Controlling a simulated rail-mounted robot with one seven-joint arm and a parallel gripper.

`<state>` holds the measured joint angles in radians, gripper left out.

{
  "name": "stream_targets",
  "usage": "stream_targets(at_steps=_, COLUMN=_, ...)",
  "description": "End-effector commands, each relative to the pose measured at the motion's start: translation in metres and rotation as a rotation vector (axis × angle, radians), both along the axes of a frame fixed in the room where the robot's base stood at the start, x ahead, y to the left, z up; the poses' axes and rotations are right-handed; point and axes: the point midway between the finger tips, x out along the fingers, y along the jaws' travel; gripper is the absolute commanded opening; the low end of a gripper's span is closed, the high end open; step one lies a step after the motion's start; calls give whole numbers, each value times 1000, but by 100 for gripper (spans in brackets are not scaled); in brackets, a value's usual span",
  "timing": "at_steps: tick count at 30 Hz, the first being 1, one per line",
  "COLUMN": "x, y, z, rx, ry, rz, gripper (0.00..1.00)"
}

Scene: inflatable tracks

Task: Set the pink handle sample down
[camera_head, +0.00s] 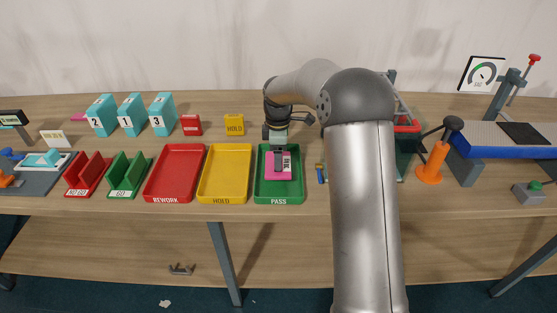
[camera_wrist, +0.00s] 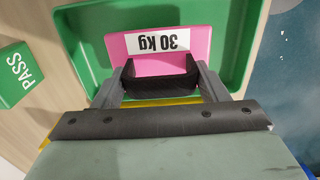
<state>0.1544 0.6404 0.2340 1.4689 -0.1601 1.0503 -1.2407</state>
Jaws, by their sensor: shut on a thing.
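The pink handle sample (camera_head: 278,168) is a pink block with a white "30 kg" label and a black handle, all clear in the wrist view (camera_wrist: 195,40). My gripper (camera_head: 278,148) is shut on the black handle, with a finger at each end of it in the wrist view (camera_wrist: 161,80). The sample is over or inside the green PASS tray (camera_head: 278,200), within its walls as seen from the head camera. The wrist view shows the tray's green floor and rim (camera_wrist: 80,25) around the block. I cannot tell whether the sample touches the floor.
The yellow HOLD tray (camera_head: 223,201) and red REWORK tray (camera_head: 165,200) stand to the left, both empty. A small blue and yellow item (camera_head: 320,173) lies just right of the PASS tray. An orange stand (camera_head: 432,165) is farther right. Teal numbered boxes (camera_head: 130,114) stand behind.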

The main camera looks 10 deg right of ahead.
Motion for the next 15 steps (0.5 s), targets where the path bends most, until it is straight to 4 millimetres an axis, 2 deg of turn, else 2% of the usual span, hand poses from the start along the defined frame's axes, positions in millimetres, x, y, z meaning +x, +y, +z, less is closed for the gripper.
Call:
stream_targets(at_steps=3, x=0, y=-2, z=-19, rx=0, ry=4, rz=-1, gripper=38)
stream_targets(at_steps=6, x=0, y=-1, z=-30, rx=1, ry=3, rz=0, gripper=38)
stream_targets(at_steps=15, x=0, y=-1, z=-33, rx=0, ry=0, rz=-1, gripper=38)
